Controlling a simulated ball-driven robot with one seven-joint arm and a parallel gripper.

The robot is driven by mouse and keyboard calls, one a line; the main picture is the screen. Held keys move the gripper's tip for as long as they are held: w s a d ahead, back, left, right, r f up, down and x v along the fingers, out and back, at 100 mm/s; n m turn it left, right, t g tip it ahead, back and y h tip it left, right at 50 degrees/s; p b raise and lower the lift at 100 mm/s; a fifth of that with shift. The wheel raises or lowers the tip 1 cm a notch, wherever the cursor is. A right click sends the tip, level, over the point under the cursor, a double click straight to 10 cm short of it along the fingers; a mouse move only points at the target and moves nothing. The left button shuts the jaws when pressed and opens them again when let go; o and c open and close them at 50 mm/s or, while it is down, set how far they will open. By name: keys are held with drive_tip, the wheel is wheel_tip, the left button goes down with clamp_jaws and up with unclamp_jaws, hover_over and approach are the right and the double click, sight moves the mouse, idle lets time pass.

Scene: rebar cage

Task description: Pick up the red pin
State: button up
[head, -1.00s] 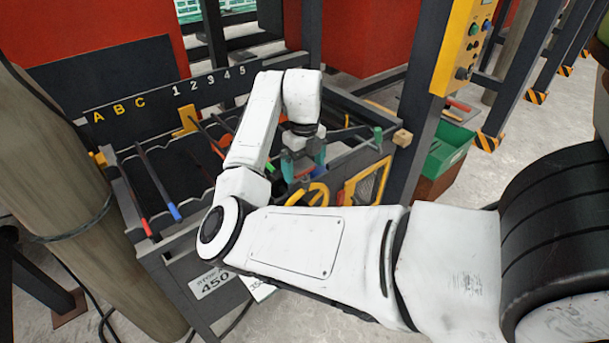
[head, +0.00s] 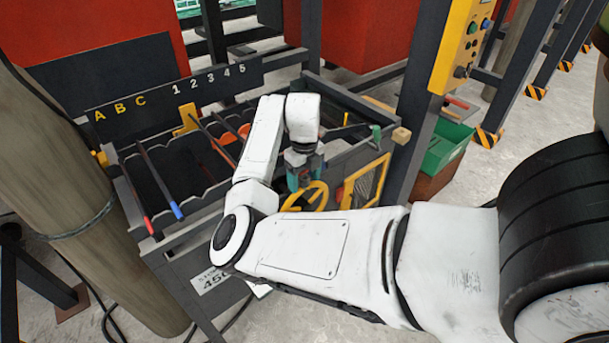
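My gripper (head: 304,178) has teal fingers and points down at the right part of the dark rack, just behind the yellow ring handle (head: 305,197). The gap between its fingers is hidden, so I cannot tell whether it is open or holds something. No separate red pin is clearly visible at the fingers. A dark rod with a red end (head: 148,226) lies across the rack's left bay, next to a rod with a blue end (head: 177,210). Orange-red pieces (head: 228,138) lie deeper in the rack, partly behind my arm.
The rack's front wall (head: 185,250) and a post (head: 415,110) bound the work area. A green bin (head: 446,148) stands right of the post. A yellow-framed panel (head: 366,182) is right of my gripper. A wooden pole (head: 80,200) stands at the left.

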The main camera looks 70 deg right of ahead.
drive_tip(key=c, duration=0.6)
drive_tip(key=shift+r, duration=0.1)
drive_tip(key=shift+c, duration=0.2)
